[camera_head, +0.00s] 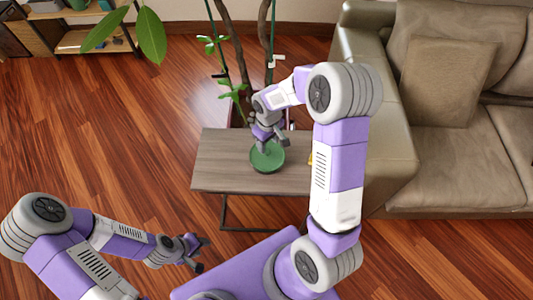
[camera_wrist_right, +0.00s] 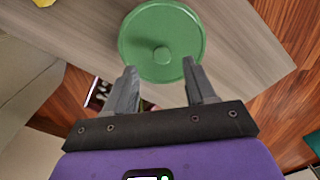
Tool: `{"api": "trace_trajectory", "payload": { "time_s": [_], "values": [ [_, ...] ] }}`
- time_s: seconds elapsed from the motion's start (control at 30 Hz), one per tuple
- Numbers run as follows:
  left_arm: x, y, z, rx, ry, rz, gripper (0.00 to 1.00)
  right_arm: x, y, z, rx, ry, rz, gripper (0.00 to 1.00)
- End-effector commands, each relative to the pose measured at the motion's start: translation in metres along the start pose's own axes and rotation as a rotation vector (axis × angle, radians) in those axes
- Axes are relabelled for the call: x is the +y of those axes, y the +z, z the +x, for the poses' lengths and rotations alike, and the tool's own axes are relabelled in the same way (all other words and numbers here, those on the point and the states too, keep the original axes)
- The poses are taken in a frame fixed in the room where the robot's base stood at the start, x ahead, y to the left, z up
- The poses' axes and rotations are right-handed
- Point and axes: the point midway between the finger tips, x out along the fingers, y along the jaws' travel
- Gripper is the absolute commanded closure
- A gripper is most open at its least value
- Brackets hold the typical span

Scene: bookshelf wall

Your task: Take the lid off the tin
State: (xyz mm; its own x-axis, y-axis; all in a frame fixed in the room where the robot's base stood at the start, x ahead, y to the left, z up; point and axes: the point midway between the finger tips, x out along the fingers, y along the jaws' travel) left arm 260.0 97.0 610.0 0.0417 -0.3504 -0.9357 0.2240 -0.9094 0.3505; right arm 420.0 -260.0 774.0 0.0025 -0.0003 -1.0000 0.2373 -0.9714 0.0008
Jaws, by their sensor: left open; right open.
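A round green tin (camera_head: 264,162) stands on the small wooden table. Its green lid (camera_wrist_right: 178,30) with a round knob (camera_wrist_right: 161,54) in the middle faces up in the right wrist view. The lid sits within the tin's round outline, and the tin's side is mostly hidden. My right gripper (camera_head: 273,145) is above the tin. In the right wrist view its open fingers (camera_wrist_right: 160,80) point at the near edge of the lid, with the knob between and beyond the tips. The jaws are empty. My left gripper (camera_head: 204,255) is open and empty, low at the left, away from the table.
The wooden table (camera_head: 220,172) has bare room left of the tin. A small yellow thing (camera_head: 310,158) lies at its right, partly behind my right arm. A sofa (camera_head: 440,130) stands at the right, and a plant (camera_head: 235,90) rises behind the table.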

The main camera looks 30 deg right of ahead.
Motion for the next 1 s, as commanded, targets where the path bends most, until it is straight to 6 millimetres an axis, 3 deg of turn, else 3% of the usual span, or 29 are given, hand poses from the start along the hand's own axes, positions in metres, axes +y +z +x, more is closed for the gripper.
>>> {"api": "trace_trajectory", "payload": {
  "time_s": [0.23,0.53,0.87,1.0],
  "values": [
    [-0.007,-0.001,0.018,0.001,0.0,0.0,0.57,-0.003,0.002,0.04,-0.004,-0.001,-0.001,0.45],
    [-0.007,-0.001,0.018,0.001,0.0,0.0,0.57,-0.003,0.001,0.044,0.0,0.0,0.0,0.46],
    [-0.007,-0.001,0.018,0.001,0.0,0.0,0.57,-0.003,0.001,0.044,0.0,0.0,-0.001,0.97],
    [-0.007,-0.001,0.018,0.001,0.0,0.0,0.57,-0.003,0.001,0.044,0.0,0.0,-0.001,1.0]
  ]
}}
